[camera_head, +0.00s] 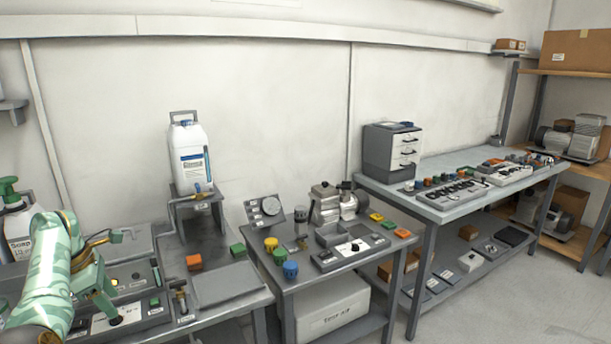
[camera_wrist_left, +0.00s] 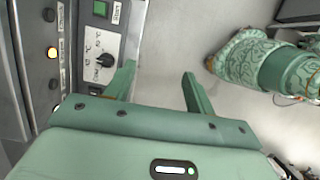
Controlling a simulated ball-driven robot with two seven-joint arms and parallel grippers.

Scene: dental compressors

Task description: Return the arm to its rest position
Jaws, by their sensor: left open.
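My left arm, green and patterned, comes in from the left in the head view. Its left gripper (camera_head: 107,292) is over the front of the left bench, close to a grey control panel (camera_head: 133,312). In the left wrist view the two fingers of the left gripper (camera_wrist_left: 158,82) stand apart with nothing between them. The left finger is near the panel's dark knob (camera_wrist_left: 104,61), and I cannot tell if they touch. The floor shows between the fingers. My right gripper is not in view; a green patterned part of my own body shows at the upper right of the wrist view.
A white jug (camera_head: 188,150) stands on a grey riser (camera_head: 203,218). A spray bottle (camera_head: 14,215) is behind my arm. The middle table (camera_head: 300,275) holds colored jars and a compressor (camera_head: 333,204).

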